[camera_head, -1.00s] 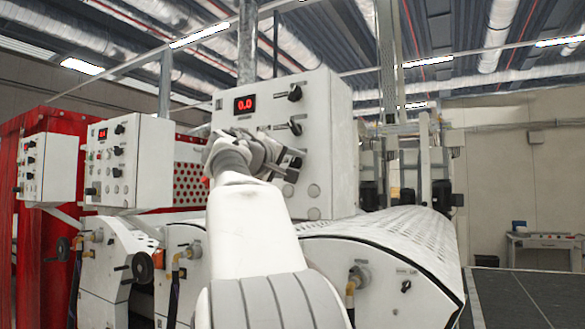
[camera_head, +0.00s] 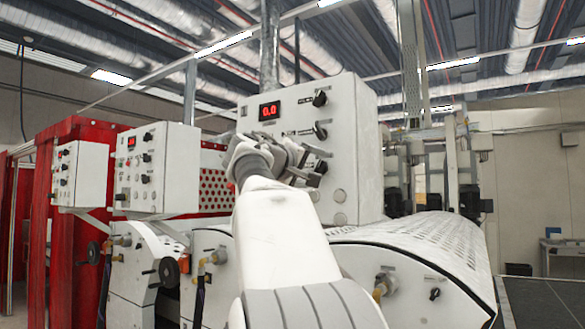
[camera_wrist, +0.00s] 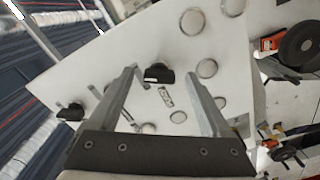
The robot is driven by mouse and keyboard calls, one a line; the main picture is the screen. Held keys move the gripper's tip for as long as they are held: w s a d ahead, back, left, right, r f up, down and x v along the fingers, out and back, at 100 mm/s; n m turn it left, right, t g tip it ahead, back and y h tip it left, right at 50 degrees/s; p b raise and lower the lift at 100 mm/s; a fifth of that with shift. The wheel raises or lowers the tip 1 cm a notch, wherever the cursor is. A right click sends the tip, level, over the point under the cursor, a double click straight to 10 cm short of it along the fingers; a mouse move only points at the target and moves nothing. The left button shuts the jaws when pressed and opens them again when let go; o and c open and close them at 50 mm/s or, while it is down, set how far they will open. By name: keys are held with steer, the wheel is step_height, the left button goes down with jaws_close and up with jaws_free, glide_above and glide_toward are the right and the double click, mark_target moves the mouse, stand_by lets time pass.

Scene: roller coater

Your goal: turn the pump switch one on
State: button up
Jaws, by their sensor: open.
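The white control box (camera_head: 352,150) carries a red display reading 0.0 (camera_head: 269,111) and a column of black knobs on its front. The upper knob (camera_head: 320,98) and middle knob (camera_head: 320,131) are clear of my gripper. My gripper (camera_head: 312,174) is in front of the lower part of the panel, by the lower knob (camera_head: 321,167). In the wrist view my gripper (camera_wrist: 159,72) is open, with a black knob (camera_wrist: 158,74) between its fingertips. I cannot tell whether the fingers touch it. The labels are too small to read, so I cannot tell which is pump switch one.
Round pale buttons (camera_head: 340,196) sit low on the panel. The white perforated roller cover (camera_head: 440,240) lies below right. Two smaller control boxes, one of them nearer (camera_head: 155,168), stand left by a red frame (camera_head: 75,235). A black handwheel (camera_head: 169,272) is at lower left.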

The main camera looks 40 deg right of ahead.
steer(key=b+v, duration=0.3)
steer(key=v, duration=1.3)
steer(key=s+a+f+n+t+y, duration=0.15)
steer(key=a+f+y, duration=0.25)
steer(key=f, duration=0.7)
steer(key=s+a+f+n+y, duration=0.1)
steer(key=s+a+f+y, duration=0.25)
steer(key=f, duration=0.75)
steer(key=s+a+f+n+y, duration=0.2)
steer(key=a+f+y, duration=0.3)
steer(key=f, duration=0.6)
steer(key=s+a+f+m+y, duration=0.1)
steer(key=s+a+f+y, duration=0.1)
steer(key=s+a+f, duration=0.2)
steer(key=s+a+f+y, duration=0.3)
steer(key=s+a+f, duration=0.1)
steer(key=f, duration=0.7)
steer(key=shift+s+a+f+m+g, duration=0.2)
steer(key=shift+s+a+m+g, duration=0.2)
steer(key=shift+a+g, duration=0.1)
